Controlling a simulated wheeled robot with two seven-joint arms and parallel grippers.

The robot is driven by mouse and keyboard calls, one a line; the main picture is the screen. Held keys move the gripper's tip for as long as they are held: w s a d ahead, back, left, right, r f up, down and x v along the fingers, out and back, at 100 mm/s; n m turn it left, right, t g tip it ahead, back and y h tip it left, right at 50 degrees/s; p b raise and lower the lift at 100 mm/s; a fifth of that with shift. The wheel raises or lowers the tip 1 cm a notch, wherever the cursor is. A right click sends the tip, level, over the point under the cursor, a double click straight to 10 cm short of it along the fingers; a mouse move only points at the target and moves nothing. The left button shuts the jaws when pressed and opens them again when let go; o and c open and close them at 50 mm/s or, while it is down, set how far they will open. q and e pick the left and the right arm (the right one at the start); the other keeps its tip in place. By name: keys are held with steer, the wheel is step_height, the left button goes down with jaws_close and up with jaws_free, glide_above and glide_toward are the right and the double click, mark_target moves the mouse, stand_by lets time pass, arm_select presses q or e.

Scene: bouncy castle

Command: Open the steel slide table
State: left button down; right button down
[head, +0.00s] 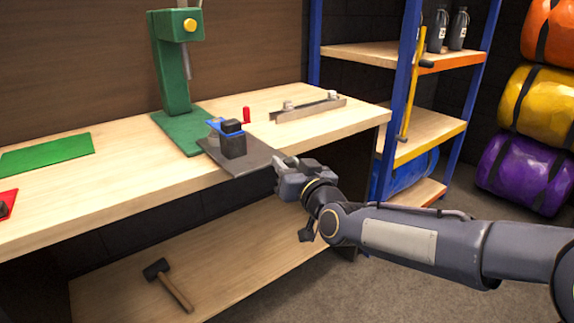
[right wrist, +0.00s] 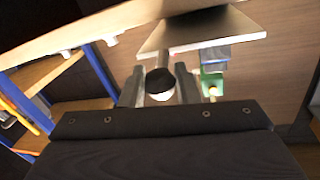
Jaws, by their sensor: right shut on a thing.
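The steel slide table (head: 256,164) is a flat grey plate at the foot of the green press (head: 172,70). Its front part juts out past the workbench's front edge. A black block (head: 233,143) and a blue piece stand on it. My right gripper (head: 281,163) is at the plate's front right corner, shut on its round dark knob (right wrist: 160,78). In the right wrist view the knob sits between the two fingers, with the plate (right wrist: 200,32) beyond it. The fingers partly hide the knob in the head view. My left gripper is out of view.
The wooden workbench (head: 90,190) carries a green mat (head: 47,154), a small red object (head: 246,114) and a metal bar fixture (head: 308,108). A mallet (head: 168,284) lies on the lower shelf. A blue-framed rack (head: 398,100) stands at right. The floor before the bench is clear.

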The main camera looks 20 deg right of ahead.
steer(key=c, duration=1.1)
jaws_free()
steer(key=shift+c, duration=0.2)
steer(key=s+d+p, duration=0.1)
steer(key=s, duration=0.6)
steer(key=shift+s, duration=0.35)
steer(key=shift+d, duration=0.1)
steer(key=s+d+f+m+g+y, duration=0.1)
steer(key=s+f+g, duration=0.6)
steer(key=s, duration=0.5)
steer(key=s+f+g, duration=0.5)
steer(key=s+f, duration=0.5)
steer(key=s, duration=0.2)
step_height(320, 180, up, 31)
steer(key=p, duration=3.1)
